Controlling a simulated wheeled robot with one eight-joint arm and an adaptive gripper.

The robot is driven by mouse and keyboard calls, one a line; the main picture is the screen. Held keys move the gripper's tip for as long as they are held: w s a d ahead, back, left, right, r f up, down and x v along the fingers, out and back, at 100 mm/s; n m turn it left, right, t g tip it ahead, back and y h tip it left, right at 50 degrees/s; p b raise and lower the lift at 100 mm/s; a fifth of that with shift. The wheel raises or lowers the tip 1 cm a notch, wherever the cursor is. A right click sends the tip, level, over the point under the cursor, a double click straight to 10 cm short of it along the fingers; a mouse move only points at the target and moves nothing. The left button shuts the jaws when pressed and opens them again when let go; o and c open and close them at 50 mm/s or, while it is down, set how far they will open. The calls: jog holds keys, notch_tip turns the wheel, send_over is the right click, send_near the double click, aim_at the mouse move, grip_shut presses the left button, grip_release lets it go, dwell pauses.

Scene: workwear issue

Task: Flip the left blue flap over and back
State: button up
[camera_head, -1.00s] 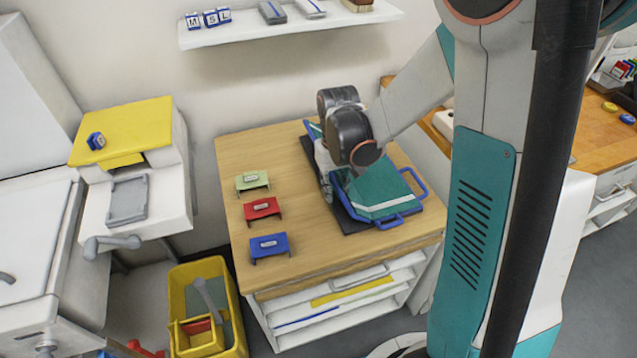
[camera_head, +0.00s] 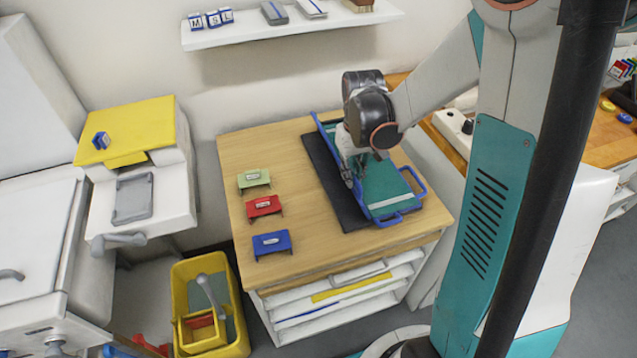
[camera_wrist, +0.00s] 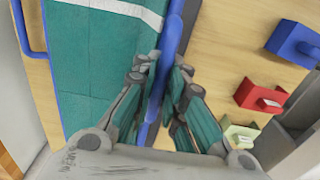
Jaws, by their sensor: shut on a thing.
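My gripper (camera_head: 352,180) is shut on the long blue edge bar of the left blue flap, at the left side of the folding board. In the wrist view the blue bar (camera_wrist: 172,38) runs between my fingers (camera_wrist: 160,85). A teal panel (camera_wrist: 85,70) with a pale stripe lies left of the bar there. In the head view the teal panel (camera_head: 383,183) is right of my gripper, with a blue rim and handle (camera_head: 413,180). The flap appears raised on edge; my wrist hides most of it, so its exact angle cannot be told.
A dark mat (camera_head: 332,185) lies bare left of the board on the wooden table (camera_head: 245,150). Green (camera_head: 254,178), red (camera_head: 263,206) and blue (camera_head: 271,242) small stands line the table's left side. A white shelf (camera_head: 290,27) is on the wall above.

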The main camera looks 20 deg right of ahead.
jog(key=shift+d+r, duration=0.1)
jog(key=shift+d, duration=1.8)
jog(key=shift+o, duration=0.5)
jog(key=shift+d, duration=1.2)
jog(key=shift+d+f+b, duration=0.3)
jog(key=shift+d+b, duration=0.1)
jog(key=shift+d, duration=0.1)
jog(key=shift+d+f+b, duration=0.25)
jog(key=shift+d+b, duration=0.1)
jog(key=shift+d, duration=0.15)
jog(key=shift+w+d+f, duration=0.1)
jog(key=shift+w+f, duration=0.1)
jog(key=shift+w, duration=0.15)
jog(key=shift+c, duration=0.6)
jog(key=shift+r, duration=0.1)
jog(key=shift+r, duration=0.1)
grip_shut()
